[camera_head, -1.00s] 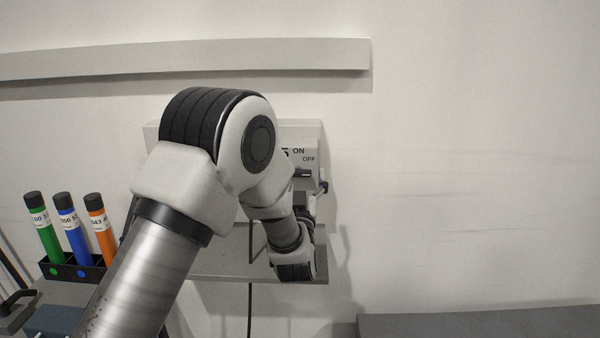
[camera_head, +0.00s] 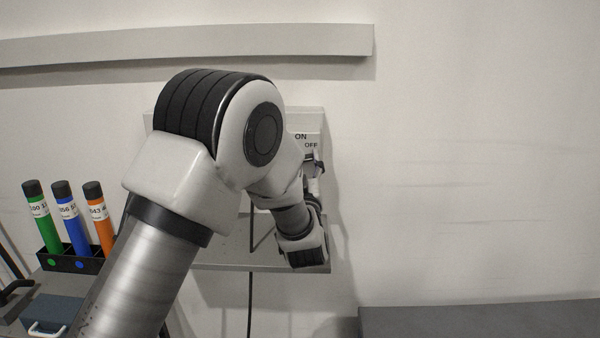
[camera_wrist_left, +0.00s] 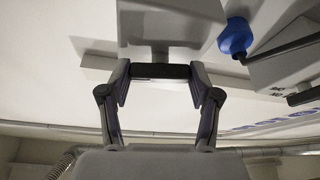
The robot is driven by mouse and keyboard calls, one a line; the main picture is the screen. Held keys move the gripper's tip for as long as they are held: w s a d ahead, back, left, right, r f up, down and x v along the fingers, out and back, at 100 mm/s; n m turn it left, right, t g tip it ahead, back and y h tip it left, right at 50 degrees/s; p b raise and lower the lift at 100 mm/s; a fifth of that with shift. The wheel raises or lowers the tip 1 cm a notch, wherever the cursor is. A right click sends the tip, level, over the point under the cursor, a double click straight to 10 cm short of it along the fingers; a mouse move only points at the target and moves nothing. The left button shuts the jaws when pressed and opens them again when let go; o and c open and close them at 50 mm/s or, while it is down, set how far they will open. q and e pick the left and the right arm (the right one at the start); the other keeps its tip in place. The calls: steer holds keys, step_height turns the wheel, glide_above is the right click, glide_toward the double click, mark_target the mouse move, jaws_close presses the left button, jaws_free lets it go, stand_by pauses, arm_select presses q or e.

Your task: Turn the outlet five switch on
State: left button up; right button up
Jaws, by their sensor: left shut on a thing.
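The switch box (camera_head: 313,118) is a pale panel on the wall, largely hidden behind my left arm. Its ON and OFF labels show, with OFF lower and to the right of ON. My left gripper (camera_head: 315,164) is at the box just below the OFF label, mostly hidden by its own wrist. In the left wrist view its two fingers (camera_wrist_left: 160,76) stand either side of a black switch handle (camera_wrist_left: 160,71) on a grey block. They are shut on this handle. My right gripper is not in view.
A black rack (camera_head: 72,262) holds green, blue and orange tubes at the left. A grey ledge (camera_head: 225,267) sits under the box, with a cable hanging below. A grey surface (camera_head: 480,320) lies lower right. A blue round part (camera_wrist_left: 235,38) is beside the gripper.

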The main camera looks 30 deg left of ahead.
arm_select(q)
steer(key=n+g+b, duration=0.2)
steer(key=n+b, duration=0.1)
steer(key=n, duration=0.3)
steer(key=n+g+y+b, duration=0.1)
steer(key=n+g+b, duration=0.1)
steer(key=n+b, duration=0.2)
steer(key=n+g+b, duration=0.3)
steer(key=n, duration=0.6)
steer(key=shift+d+r+y+b, duration=0.1)
steer(key=shift+r+y+b, duration=0.15)
steer(key=shift+y+b, duration=0.15)
steer(key=shift+w, duration=0.1)
steer(key=o, duration=1.1)
steer(key=shift+o, duration=0.2)
steer(key=shift+f, duration=0.1)
